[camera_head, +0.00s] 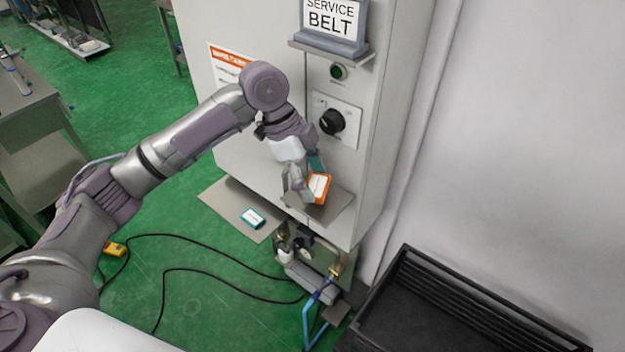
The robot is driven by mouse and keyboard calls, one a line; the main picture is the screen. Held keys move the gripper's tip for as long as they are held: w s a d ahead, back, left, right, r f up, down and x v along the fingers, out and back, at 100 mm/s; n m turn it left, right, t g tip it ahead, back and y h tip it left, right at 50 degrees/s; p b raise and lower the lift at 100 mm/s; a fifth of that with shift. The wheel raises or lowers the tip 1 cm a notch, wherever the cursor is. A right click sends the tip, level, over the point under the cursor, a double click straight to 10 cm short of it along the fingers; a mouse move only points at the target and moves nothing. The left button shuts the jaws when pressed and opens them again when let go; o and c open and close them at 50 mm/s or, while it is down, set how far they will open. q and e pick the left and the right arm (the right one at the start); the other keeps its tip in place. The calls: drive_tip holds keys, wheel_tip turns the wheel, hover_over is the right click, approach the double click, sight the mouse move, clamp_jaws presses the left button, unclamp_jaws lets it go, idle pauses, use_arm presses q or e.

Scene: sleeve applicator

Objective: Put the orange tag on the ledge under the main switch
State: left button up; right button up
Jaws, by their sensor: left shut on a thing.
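The orange tag (318,187), orange with a white label face, is in my left gripper (304,187). The gripper is shut on it and partly hides its left side. The main switch (332,121), a black rotary knob on a pale plate, is on the cabinet front above the tag. The grey ledge (337,207) juts from the cabinet below the switch. The tag shows over the ledge; whether it touches the ledge I cannot tell. My right gripper is not in view.
A teal tag (253,218) lies on a grey shelf (222,205) left of the ledge. The sign "SERVICE BELT" (332,22) stands on an upper shelf. A regulator with a blue hose (307,318) is below the ledge. A black crate (460,315) is at lower right.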

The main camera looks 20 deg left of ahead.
use_arm(q)
drive_tip(key=shift+w+d+f+p, duration=0.15)
drive_tip(key=shift+f+p, duration=0.45)
drive_tip(key=shift+f, duration=0.3)
drive_tip(key=shift+w+f, duration=0.1)
drive_tip(key=shift+f, duration=0.15)
drive_tip(key=shift+f, duration=0.2)
drive_tip(key=o, duration=0.8)
drive_tip(key=shift+c, duration=0.2)
